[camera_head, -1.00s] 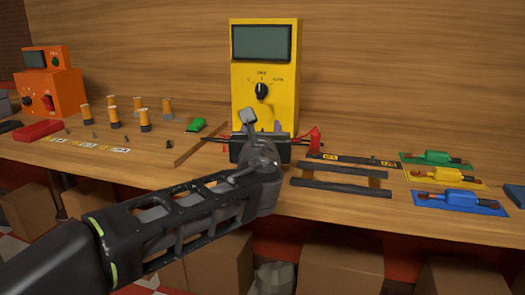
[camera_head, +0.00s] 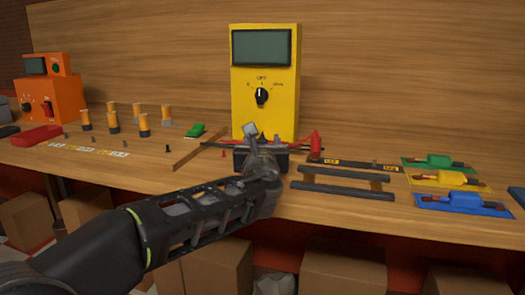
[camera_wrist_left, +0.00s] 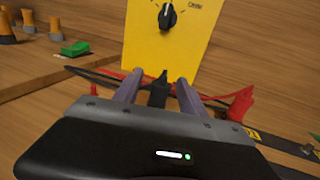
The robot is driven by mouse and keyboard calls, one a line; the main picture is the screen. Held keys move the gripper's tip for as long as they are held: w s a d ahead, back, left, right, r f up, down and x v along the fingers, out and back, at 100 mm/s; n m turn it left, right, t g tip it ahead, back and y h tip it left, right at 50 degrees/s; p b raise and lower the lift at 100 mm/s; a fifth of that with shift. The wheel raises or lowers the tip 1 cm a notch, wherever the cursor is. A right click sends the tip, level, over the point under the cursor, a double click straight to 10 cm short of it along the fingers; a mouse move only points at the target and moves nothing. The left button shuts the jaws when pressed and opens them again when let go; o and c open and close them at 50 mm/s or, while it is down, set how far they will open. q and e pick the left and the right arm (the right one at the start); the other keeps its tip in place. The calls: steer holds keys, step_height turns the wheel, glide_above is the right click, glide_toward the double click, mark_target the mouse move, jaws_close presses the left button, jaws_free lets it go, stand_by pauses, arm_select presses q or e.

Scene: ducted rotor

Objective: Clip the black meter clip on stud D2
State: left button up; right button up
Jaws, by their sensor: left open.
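The black meter clip (camera_wrist_left: 158,90) stands in front of the yellow meter (camera_head: 284,85). In the left wrist view it shows between the two grey fingers of my left gripper (camera_wrist_left: 157,92). The jaws are open around it, and I cannot tell whether they touch it. In the head view my left gripper (camera_head: 262,138) hides most of the clip. Several small dark studs (camera_head: 168,148) stand on the left part of the bench near a strip of labels (camera_head: 90,150). The label text is too small to read, so I cannot pick out D2. My right gripper is not in view.
A red clip (camera_head: 316,143) with a red lead stands right of my gripper. A wooden strip (camera_head: 200,148) lies to its left. Orange-capped posts (camera_head: 143,125), a green block (camera_head: 195,131), dark rails (camera_head: 345,190) and coloured plates (camera_head: 463,203) are also on the bench.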

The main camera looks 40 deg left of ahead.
arm_select(q)
steer(key=shift+x, duration=1.05)
steer(key=shift+c, duration=0.5)
jaws_close()
